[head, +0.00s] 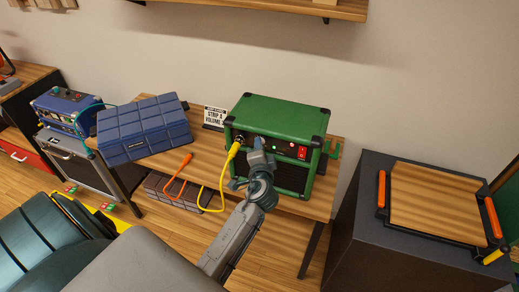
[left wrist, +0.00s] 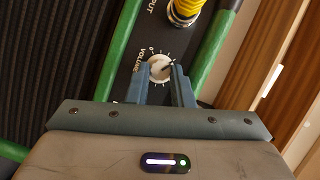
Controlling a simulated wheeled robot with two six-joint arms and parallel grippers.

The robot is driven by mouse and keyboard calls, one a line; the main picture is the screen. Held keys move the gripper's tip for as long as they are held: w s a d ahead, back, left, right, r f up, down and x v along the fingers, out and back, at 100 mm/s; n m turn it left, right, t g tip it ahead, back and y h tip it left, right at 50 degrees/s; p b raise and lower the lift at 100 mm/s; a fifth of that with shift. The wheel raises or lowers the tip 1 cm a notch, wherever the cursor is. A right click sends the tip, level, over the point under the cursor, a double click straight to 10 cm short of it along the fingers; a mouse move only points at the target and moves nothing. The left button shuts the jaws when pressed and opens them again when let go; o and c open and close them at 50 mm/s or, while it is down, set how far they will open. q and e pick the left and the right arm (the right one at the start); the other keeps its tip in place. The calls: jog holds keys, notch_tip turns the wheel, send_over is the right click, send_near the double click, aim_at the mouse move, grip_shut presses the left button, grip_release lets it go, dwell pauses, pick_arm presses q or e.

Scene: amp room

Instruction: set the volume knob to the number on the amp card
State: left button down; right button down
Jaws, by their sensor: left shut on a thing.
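The green amp (head: 285,112) stands on a wooden table, its front panel facing me. Its pale volume knob (left wrist: 160,69) sits on the panel in the left wrist view, beside the lettering VOLUME and a ring of tick marks. My left gripper (left wrist: 158,72) is shut on the knob, one finger on each side. In the head view the left gripper (head: 257,148) covers the knob. The white amp card (head: 214,116) stands left of the amp; it reads STRIP A and VOLUME, but I cannot make out the number. My right gripper is not in view.
A yellow cable (head: 229,163) plugs into the amp's input beside the knob and hangs down. A blue quilted case (head: 145,128) lies left on the table (head: 205,150). A dark cabinet with a wooden tray (head: 435,205) stands right. An orange-handled thing (head: 180,172) is at the table's front.

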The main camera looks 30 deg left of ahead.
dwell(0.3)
pick_arm(q)
jog(key=c, duration=1.3)
grip_release()
jog(key=shift+r, duration=0.1)
